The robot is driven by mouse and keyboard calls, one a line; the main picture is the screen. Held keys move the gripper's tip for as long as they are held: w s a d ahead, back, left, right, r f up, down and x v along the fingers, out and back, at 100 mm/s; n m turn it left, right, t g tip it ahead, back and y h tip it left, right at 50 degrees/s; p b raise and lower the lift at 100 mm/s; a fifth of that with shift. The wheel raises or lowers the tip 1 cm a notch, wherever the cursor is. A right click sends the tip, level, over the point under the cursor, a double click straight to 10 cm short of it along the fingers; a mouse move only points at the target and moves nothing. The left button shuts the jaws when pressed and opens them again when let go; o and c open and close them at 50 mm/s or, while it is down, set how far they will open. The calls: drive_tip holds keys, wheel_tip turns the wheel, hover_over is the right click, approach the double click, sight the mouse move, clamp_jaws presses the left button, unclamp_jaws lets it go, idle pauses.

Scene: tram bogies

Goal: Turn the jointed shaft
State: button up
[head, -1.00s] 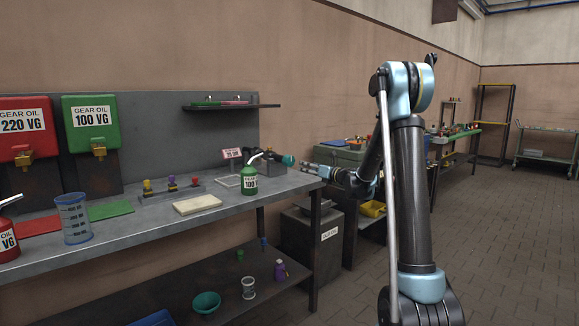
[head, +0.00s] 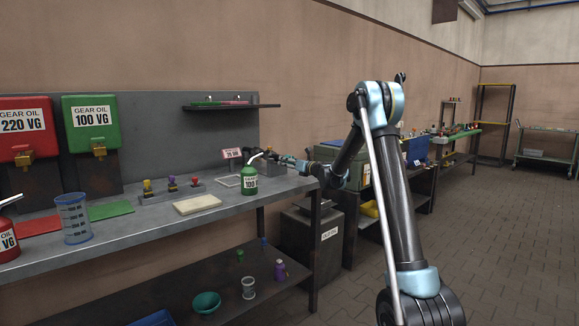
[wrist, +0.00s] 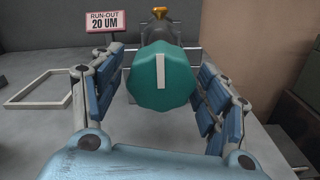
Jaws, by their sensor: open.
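In the wrist view, the jointed shaft ends in a teal faceted knob (wrist: 162,78) with a white upright stripe on its face. Behind it, a grey shaft body (wrist: 158,33) with a gold piece on top runs away from me. My gripper (wrist: 160,70) is open, with one blue-padded finger on each side of the knob. Gaps show between the knob and both fingers. In the head view, my gripper (head: 284,158) is at the right end of the bench and largely hides the knob.
A run-out sign (wrist: 106,22) stands at the back left, and a pale square frame (wrist: 38,88) lies on the bench. A green oil can (head: 249,180) stands close to my gripper on the left.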

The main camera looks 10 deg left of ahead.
drive_tip(key=c, duration=1.1)
drive_tip(key=shift+o, duration=0.2)
drive_tip(key=shift+n, duration=0.4)
